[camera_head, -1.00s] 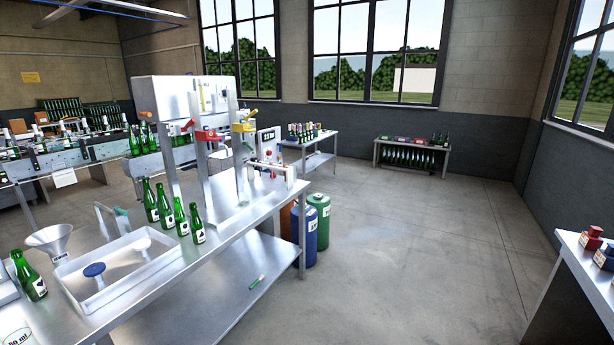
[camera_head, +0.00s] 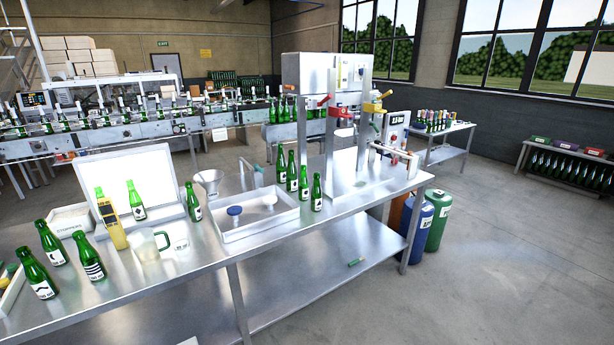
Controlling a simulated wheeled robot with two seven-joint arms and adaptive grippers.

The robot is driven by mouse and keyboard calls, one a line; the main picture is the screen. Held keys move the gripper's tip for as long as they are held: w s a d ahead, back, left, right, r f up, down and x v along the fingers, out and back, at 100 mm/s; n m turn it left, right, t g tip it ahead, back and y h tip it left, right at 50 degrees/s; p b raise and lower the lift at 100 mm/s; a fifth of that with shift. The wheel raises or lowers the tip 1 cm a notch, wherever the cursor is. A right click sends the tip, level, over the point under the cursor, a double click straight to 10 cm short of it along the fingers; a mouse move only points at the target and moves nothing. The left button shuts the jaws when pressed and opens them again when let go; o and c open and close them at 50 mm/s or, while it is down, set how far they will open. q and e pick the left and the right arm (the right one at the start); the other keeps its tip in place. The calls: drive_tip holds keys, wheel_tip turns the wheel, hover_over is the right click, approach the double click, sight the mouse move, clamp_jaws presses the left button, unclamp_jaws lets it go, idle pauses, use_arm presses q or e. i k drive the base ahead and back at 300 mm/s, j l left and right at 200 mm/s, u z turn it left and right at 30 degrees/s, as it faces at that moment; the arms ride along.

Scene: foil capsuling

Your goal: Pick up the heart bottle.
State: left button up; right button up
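Several green bottles with white labels stand upright on the steel workbench (camera_head: 330,228). At the near left are a bottle with a dark mark (camera_head: 36,272), a striped-label bottle (camera_head: 89,258) and one behind them (camera_head: 50,244). Another bottle (camera_head: 135,202) is in front of a white panel, and one (camera_head: 193,203) is beside the funnel. A row of bottles (camera_head: 304,184) stands left of the capping stand. The label marks are too small to tell which one is the heart bottle. Neither of my grippers is in view.
A yellow handheld device (camera_head: 111,224), a clear jug (camera_head: 145,244), a funnel (camera_head: 209,181) and a white tray (camera_head: 258,220) crowd the bench. A conveyor (camera_head: 130,130) with bottles runs behind. Blue (camera_head: 417,222) and green (camera_head: 438,226) drums stand at the bench's right end. The floor at right is clear.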

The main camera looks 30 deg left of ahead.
sight(193, 207)
drive_tip(key=u, duration=1.8)
